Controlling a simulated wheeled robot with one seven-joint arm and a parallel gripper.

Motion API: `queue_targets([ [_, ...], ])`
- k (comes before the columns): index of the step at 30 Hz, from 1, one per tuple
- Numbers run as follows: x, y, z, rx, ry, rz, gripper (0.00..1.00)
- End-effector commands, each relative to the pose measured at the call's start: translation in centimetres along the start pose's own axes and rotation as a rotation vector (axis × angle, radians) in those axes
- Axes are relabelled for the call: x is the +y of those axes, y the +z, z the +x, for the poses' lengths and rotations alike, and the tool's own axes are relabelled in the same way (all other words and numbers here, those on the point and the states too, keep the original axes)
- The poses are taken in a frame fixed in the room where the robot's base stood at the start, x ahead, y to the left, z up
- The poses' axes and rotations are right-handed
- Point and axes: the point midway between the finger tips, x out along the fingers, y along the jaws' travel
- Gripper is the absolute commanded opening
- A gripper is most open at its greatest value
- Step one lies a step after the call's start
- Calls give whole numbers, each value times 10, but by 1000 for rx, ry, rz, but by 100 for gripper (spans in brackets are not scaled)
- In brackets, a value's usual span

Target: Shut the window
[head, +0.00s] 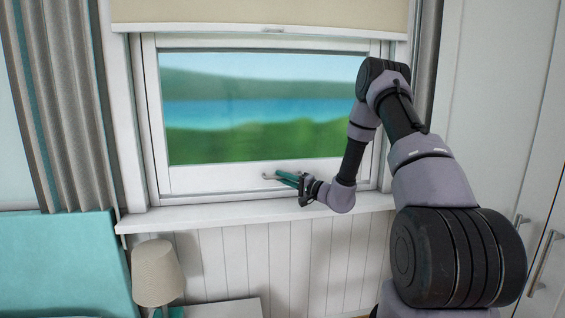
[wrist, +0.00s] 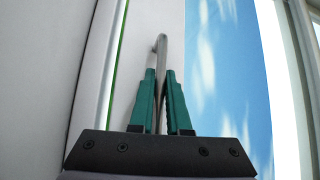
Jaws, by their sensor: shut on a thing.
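The window (head: 222,180) has a white sash with a large glass pane, set in a white frame. How far the sash stands from its frame is hard to tell in the head view. A small metal handle (head: 267,176) sits on the bottom rail of the sash. My gripper (head: 288,178) reaches it from the right, its teal fingers shut on the handle. In the wrist view the grey handle (wrist: 161,45) runs between the two fingers of my gripper (wrist: 161,85). The part between the fingers is mostly hidden. Blue sky with clouds shows right of the fingers.
A white sill (head: 250,211) runs below the window. A beige blind (head: 250,14) hangs at the top, above the sash. A grey curtain (head: 65,110) is at the left. A lamp (head: 158,272) stands below left. White cupboard doors (head: 490,100) are on the right.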

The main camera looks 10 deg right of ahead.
Motion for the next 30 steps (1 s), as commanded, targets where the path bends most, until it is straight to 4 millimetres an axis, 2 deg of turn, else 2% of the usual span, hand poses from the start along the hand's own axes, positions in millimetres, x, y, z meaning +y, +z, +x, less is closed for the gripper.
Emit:
queue_targets([
  [1,8,2,-2,-1,3,2,0],
  [6,18,3,-3,-1,3,1,0],
  [17,22,4,-4,-1,8,2,0],
  [18,22,4,-4,-1,9,3,23],
  [20,22,4,-4,-2,9,2,45],
  [30,19,2,-5,0,3,0,45],
])
